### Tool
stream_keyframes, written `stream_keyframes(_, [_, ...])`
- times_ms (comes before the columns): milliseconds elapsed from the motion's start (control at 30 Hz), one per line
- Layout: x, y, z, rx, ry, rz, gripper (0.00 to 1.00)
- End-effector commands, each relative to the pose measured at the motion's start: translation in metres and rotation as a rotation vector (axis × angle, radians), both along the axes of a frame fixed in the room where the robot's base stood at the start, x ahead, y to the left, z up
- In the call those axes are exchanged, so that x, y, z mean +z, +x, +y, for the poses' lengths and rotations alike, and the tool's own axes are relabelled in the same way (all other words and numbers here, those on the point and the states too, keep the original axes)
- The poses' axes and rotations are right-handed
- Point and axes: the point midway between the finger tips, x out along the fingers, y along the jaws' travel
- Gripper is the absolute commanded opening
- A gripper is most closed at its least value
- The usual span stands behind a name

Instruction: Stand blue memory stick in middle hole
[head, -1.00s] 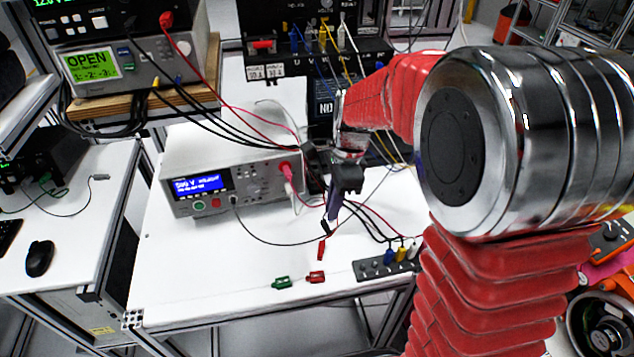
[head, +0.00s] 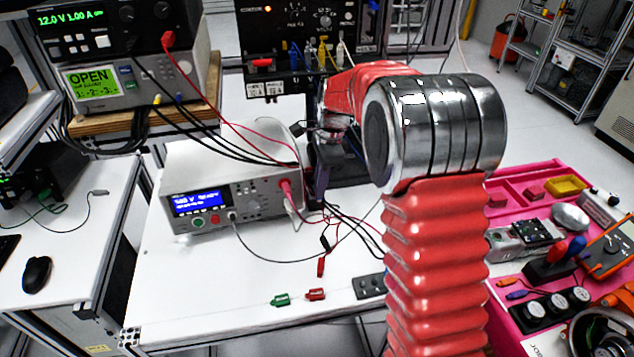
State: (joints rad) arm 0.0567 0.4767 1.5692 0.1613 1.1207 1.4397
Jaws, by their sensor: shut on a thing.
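My gripper (head: 326,152) is small and dark at the far end of the red-sleeved arm, above the white bench by the instrument's right end. It is shut on a slim dark blue-purple piece (head: 321,181), apparently the blue memory stick, which hangs nearly upright. The fingertips and its lower end are hard to make out against dark cables. A dark strip with round sockets (head: 368,287) lies on the bench at lower right of the gripper; my arm hides its right part. I cannot tell which hole is the middle one.
The white bench-top (head: 220,285) is clear at front left. A white meter (head: 235,195) stands beside the gripper with cables trailing around it. Green (head: 280,300) and red (head: 316,294) connectors lie in front. A pink tray (head: 500,315) with several parts is right of my arm.

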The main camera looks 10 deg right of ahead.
Motion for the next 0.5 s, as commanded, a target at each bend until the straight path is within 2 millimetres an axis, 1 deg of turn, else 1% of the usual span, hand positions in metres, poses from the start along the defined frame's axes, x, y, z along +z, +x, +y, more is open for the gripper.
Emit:
stream_keyframes(33, [-0.001,0.008,0.0,0.0,0.0,-0.001,0.0])
stream_keyframes(100, [-0.001,0.018,0.0,0.0,0.0,0.0,0.0])
stream_keyframes(300, [-0.001,0.042,0.0,-0.001,0.0,0.0,0.0])
stream_keyframes(400, [0.0,0.049,0.0,-0.001,0.0,-0.001,0.0])
stream_keyframes(500, [0.0,0.05,0.0,-0.001,0.0,0.0,0.0])
